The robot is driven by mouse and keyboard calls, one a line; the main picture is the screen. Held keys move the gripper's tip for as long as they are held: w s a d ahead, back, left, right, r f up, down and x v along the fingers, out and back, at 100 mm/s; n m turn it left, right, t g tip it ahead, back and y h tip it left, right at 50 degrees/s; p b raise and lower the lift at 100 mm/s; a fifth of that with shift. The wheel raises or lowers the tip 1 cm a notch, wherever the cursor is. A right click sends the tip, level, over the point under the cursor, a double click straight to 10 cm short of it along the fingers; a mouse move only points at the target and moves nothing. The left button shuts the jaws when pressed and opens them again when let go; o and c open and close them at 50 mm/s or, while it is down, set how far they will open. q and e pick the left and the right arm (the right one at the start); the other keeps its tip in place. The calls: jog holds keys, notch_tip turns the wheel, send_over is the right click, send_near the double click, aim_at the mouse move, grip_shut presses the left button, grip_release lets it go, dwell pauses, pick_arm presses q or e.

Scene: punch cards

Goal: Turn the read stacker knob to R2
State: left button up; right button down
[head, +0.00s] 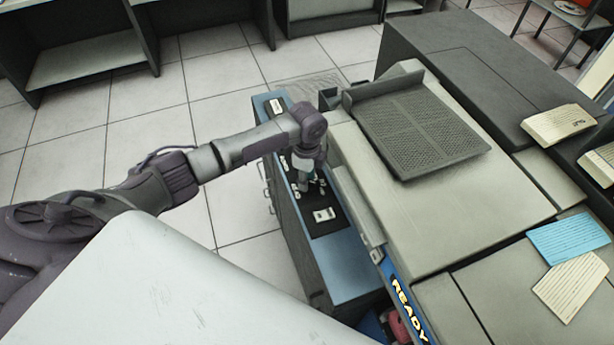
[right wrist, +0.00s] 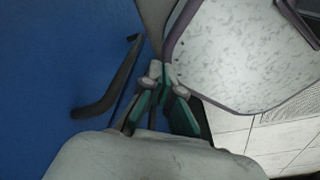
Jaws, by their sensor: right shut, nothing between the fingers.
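A narrow blue cabinet (head: 352,272) with a black control strip (head: 322,229) on its top stands left of the large card machine. The strip bears several small pale controls or labels, including a white one (head: 324,214) near its front end. My left gripper (head: 311,188) points down over the middle of this strip. It covers part of the strip, and I cannot make out the read stacker knob or its R2 mark there. Whether its fingers are open or touch anything is too small to tell. My right gripper (right wrist: 166,84) is shut and empty, beside a blue surface in the right wrist view.
The card machine (head: 450,215) stands close to the right of the strip, with a ribbed tray (head: 418,133) on top. Blue cards (head: 568,238) and cream cards (head: 570,287) lie at the right. Tiled floor (head: 235,210) is open left of the cabinet.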

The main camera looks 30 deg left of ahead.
pick_arm(q)
jog(key=shift+c, duration=1)
jog(key=c, duration=0.5)
grip_shut()
pick_arm(e)
jog(key=shift+s, duration=0.85)
jog(key=shift+w, duration=0.1)
